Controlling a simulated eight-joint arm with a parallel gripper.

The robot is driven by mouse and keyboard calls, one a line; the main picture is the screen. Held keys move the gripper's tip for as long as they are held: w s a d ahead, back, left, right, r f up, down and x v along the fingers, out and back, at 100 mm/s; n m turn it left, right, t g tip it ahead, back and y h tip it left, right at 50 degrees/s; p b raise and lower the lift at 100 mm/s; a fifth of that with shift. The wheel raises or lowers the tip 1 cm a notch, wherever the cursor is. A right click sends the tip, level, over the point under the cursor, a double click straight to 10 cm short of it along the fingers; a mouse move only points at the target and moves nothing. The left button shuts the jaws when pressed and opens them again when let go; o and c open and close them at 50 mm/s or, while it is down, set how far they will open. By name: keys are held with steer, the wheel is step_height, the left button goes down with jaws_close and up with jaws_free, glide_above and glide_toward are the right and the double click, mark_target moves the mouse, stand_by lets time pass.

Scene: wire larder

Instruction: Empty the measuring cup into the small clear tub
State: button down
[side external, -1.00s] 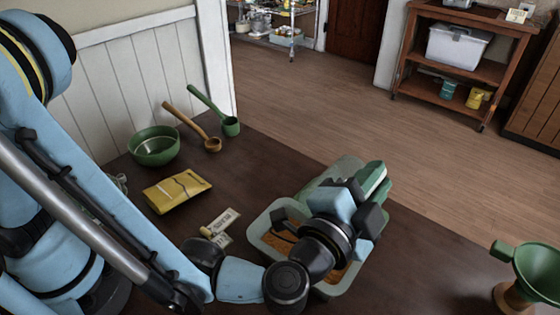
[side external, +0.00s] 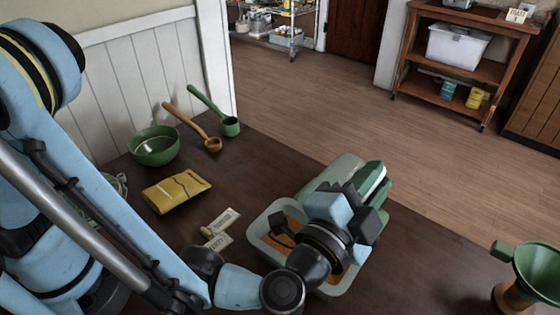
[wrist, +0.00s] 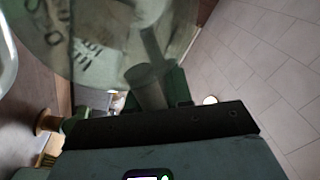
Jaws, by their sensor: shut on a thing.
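A pale, see-through tub (side external: 256,238) with orange contents stands on the dark table in the side view. My gripper (side external: 352,196) is above its right part and hides much of it. My gripper is shut on a green part (side external: 374,178), which looks like the measuring cup's handle. In the wrist view the clear measuring cup (wrist: 95,45), with dark printed marks, fills the upper left close to the camera. A pale green clear shape (side external: 335,172) lies behind the gripper; I cannot tell if it is the cup. The cup's contents cannot be made out.
A green bowl (side external: 154,146), a wooden ladle (side external: 196,130), a green scoop (side external: 228,122), a yellow packet (side external: 176,192) and paper tags (side external: 219,230) lie left of the tub. A green funnel (side external: 540,270) stands at the right edge. Table between is clear.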

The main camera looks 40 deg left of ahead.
steer(key=shift+w, duration=0.1)
steer(key=shift+w+r+g, duration=0.25)
steer(key=shift+w+g, duration=0.4)
steer(key=shift+g, duration=0.35)
steer(key=shift+w+r+g, duration=0.2)
steer(key=shift+w+g, duration=0.45)
steer(key=shift+g, duration=0.35)
steer(key=shift+r+g, duration=0.65)
steer(key=shift+g, duration=0.5)
steer(key=shift+r+g, duration=0.6)
steer(key=shift+g, duration=0.55)
steer(key=shift+r, duration=0.1)
steer(key=r+g, duration=0.1)
steer(key=g, duration=0.1)
steer(key=shift+r+g, duration=0.2)
steer(key=shift+g, duration=0.1)
steer(key=shift+r+g, duration=0.45)
steer(key=shift+g, duration=0.55)
steer(key=g, duration=0.1)
steer(key=r+g, duration=0.1)
steer(key=shift+w+r+g, duration=0.1)
steer(key=shift+r+g, duration=0.2)
steer(key=shift+g, duration=0.1)
steer(key=shift+r+g, duration=0.45)
steer(key=shift+g, duration=0.45)
